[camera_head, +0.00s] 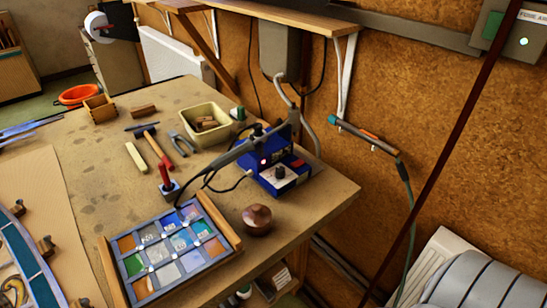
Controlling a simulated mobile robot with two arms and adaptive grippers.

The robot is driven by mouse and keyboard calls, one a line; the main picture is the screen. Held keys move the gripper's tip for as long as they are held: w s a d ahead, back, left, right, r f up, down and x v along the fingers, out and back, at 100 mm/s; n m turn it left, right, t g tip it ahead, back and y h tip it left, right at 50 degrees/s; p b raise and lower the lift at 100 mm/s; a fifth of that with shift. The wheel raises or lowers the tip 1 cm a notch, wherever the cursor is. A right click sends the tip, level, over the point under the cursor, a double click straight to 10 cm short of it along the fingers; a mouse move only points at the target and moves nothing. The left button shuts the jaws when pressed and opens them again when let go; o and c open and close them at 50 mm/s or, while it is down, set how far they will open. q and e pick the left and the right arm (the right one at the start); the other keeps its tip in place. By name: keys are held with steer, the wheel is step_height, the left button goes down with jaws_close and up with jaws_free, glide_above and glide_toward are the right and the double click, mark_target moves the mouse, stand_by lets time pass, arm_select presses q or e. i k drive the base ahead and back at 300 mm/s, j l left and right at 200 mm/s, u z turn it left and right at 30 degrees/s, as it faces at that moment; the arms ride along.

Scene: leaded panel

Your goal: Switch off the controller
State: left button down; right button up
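The controller (272,178) looks to be the blue box on the workbench, near its right edge. A black cable runs from the box to the left. Neither of my grippers is in view.
A framed panel of coloured glass (225,227) and a brown rounded knob-like object (257,220) are in front of the controller. A cream bin (222,113), hammer (160,151) and pliers (183,144) lie behind-left. A shelf (290,17) overhangs the bench (330,200).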

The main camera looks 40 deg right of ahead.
mark_target(296, 163)
steer(key=z, duration=1.3)
